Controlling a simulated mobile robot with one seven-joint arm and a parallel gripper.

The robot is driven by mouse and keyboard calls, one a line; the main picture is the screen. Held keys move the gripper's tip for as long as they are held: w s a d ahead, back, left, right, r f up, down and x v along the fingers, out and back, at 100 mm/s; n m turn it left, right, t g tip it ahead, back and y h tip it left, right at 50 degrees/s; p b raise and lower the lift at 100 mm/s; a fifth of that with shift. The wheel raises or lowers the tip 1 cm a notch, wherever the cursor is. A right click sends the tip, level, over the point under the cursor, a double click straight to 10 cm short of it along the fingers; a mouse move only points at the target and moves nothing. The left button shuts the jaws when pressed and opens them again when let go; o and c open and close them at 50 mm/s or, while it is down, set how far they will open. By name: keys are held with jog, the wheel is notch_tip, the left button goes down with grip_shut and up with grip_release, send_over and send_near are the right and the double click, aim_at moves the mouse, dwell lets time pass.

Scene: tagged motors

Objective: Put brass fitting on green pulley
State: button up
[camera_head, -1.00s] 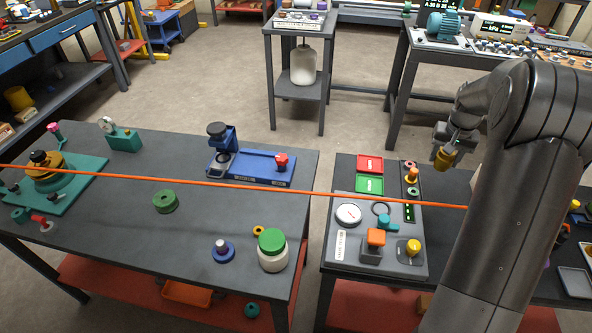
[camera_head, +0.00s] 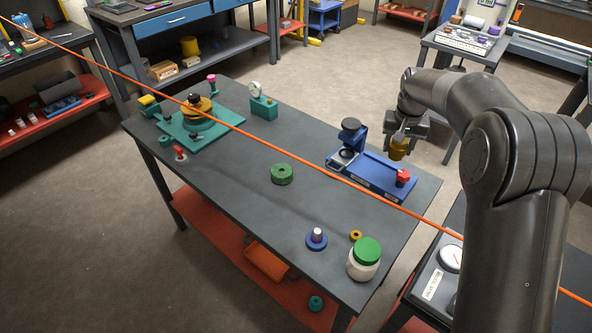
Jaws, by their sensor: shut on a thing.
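The brass fitting (camera_head: 398,149) is a small yellow-brown piece held in my gripper (camera_head: 401,136). My gripper is shut on it, in the air by the far right side of the table, and appears above the blue fixture in the picture. The fingertips are small and partly hidden. The green pulley (camera_head: 282,174) is a dark green ring lying flat near the middle of the grey table (camera_head: 240,205). It is to the left of my gripper and lower in the picture, with nothing on it.
A blue fixture (camera_head: 372,175) stands between pulley and arm. A white jar with green lid (camera_head: 366,256), a blue flanged piece (camera_head: 316,240) and a yellow ring (camera_head: 356,235) are near the front right. A teal plate (camera_head: 186,139) is at left. An orange line (camera_head: 330,168) crosses the view.

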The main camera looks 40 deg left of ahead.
jog(key=s+a+n, duration=0.1)
jog(key=s+a, duration=0.5)
jog(key=a, duration=0.3)
jog(key=s+a+n, duration=0.2)
jog(key=s+a, duration=0.5)
jog(key=a, duration=0.2)
send_over(282, 168)
jog(key=f, duration=0.6)
jog(key=shift+s+d, duration=0.2)
jog(key=shift+d, duration=0.1)
jog(key=shift+s+a+f, duration=0.1)
jog(key=shift+f, duration=1.9)
jog(key=shift+f, duration=0.1)
jog(key=o, duration=1.3)
jog(key=shift+f, duration=0.1)
